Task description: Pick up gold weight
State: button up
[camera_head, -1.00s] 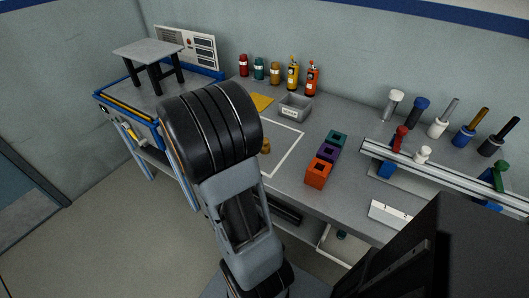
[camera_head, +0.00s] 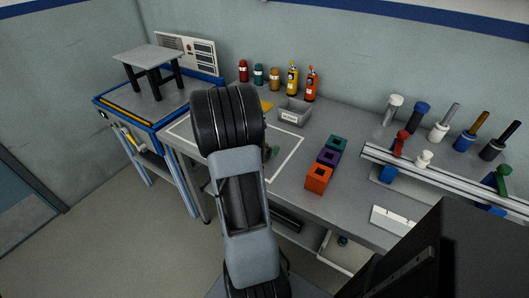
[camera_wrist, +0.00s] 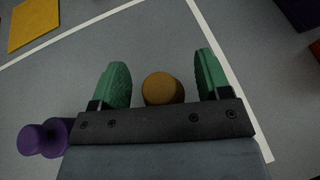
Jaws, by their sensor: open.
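The gold weight (camera_wrist: 163,88) shows in the wrist view as a round, brownish-gold piece. It is between the two green fingers of my gripper (camera_wrist: 162,72), with a visible gap on each side. The gripper is open and nothing is clamped. The lower edge of the weight is hidden by the dark gripper bar. In the head view the weight is hidden behind my arm, and only a little green of the gripper (camera_head: 272,152) shows beside it, over the bench.
A purple knobbed piece (camera_wrist: 45,138) lies left of the gripper in the wrist view. A white line outlines the work area. A grey bin (camera_head: 294,112) and a yellow square (camera_wrist: 34,24) are behind. Orange (camera_head: 319,178), purple (camera_head: 329,159) and teal blocks stand to the right.

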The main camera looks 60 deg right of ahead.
jog(key=shift+s+d+f, duration=0.1)
jog(key=shift+d+f, duration=0.05)
jog(key=shift+d, duration=0.3)
jog(key=shift+c, duration=0.4)
jog(key=c, duration=1)
jog(key=shift+c, duration=0.2)
